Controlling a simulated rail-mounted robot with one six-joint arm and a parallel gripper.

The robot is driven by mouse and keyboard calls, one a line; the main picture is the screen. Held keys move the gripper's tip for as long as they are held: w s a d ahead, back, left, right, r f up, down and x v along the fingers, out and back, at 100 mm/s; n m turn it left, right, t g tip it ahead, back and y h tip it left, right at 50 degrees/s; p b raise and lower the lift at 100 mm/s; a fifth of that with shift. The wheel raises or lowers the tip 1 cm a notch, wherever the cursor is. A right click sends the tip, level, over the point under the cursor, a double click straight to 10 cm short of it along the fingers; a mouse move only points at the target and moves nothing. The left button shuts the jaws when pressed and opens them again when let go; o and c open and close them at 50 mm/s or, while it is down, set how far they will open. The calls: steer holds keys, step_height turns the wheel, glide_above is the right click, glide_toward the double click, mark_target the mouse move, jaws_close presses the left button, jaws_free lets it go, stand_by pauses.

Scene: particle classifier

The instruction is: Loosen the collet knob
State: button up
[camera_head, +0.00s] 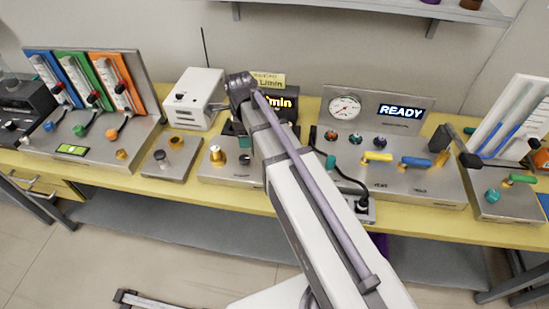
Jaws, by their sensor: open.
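No knob carries a readable collet label, so I cannot tell for sure which one is the collet knob. A round brass-based knob (217,154) stands on the low metal panel (228,173) just left of my arm. My arm rises from the bottom and reaches over the bench to a dark joint in the middle. My gripper's fingers are hidden or out of sight behind the arm, and nothing held shows.
A yellow bench (428,214) runs across the view. A flowmeter panel (95,85) stands left, and a white box (193,98) left of my arm. A gauge (344,107), a READY display (401,112) and coloured valve handles are at right. A shelf (400,8) hangs above.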

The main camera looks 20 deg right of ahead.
mark_target(244, 157)
steer(key=shift+m, duration=0.5)
steer(key=f+b, duration=0.3)
steer(key=a+f+b, duration=0.1)
steer(key=f+b, duration=0.7)
steer(key=shift+w+a+f, duration=0.15)
steer(key=shift+w+a, duration=0.05)
steer(key=shift+w, duration=0.1)
steer(key=shift+c, duration=0.5)
steer(key=c, duration=0.8)
steer(key=shift+c, duration=0.2)
